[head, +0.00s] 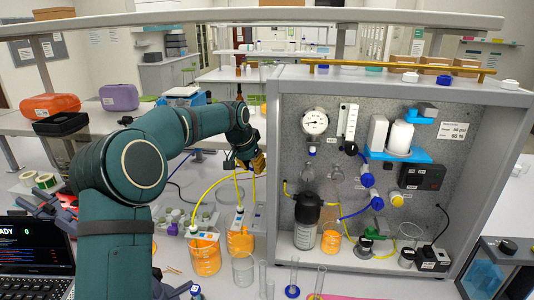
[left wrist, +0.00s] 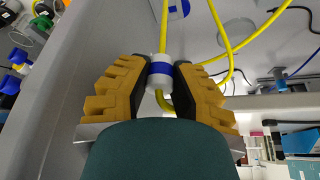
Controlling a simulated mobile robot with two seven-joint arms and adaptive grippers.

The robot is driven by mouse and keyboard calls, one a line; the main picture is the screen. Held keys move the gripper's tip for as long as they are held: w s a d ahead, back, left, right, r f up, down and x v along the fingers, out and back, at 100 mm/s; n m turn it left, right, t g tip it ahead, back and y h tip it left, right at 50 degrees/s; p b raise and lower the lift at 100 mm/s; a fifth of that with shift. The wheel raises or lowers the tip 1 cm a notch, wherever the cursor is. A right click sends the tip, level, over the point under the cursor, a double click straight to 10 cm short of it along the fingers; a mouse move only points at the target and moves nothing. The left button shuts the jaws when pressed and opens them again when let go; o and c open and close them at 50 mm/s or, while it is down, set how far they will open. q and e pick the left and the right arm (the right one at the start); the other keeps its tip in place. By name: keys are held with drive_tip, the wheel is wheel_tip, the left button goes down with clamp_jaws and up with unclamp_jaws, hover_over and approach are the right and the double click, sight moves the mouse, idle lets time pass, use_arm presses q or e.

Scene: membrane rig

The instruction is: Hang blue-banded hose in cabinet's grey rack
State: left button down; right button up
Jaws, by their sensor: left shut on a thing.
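My left gripper (head: 257,162) is shut on a white hose fitting with a blue band (left wrist: 160,70), which sits between the yellow-brown fingers in the left wrist view. Yellow hose (left wrist: 163,22) runs from the fitting, and a curved piece shows below it. In the head view, yellow hose (head: 239,190) hangs below the gripper toward the orange-filled beakers. The gripper is just outside the left side of the open grey cabinet (head: 273,130), above the bench. The fitting is hidden in the head view. I cannot make out the grey rack. My right gripper is not in view.
Two beakers of orange liquid (head: 206,262) (head: 240,242) stand below the gripper, with an empty beaker (head: 243,268) in front. The cabinet holds a dark-topped vessel (head: 306,215), gauge (head: 315,121) and blue shelf (head: 400,156). A laptop (head: 35,245) is at left.

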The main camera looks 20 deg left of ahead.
sight(254, 184)
use_arm(q)
drive_tip(key=shift+w+r, duration=0.1)
drive_tip(key=shift+w, duration=0.2)
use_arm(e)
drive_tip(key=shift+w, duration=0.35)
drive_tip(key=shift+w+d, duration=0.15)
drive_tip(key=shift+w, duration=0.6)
use_arm(q)
drive_tip(key=shift+w+d+f, duration=0.1)
drive_tip(key=shift+w+f, duration=0.35)
drive_tip(key=shift+w, duration=0.1)
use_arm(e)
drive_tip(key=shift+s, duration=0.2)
use_arm(q)
drive_tip(key=shift+s+f, duration=0.1)
drive_tip(key=shift+f, duration=0.15)
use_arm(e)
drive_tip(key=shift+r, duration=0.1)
use_arm(q)
drive_tip(key=shift+f, duration=2.1)
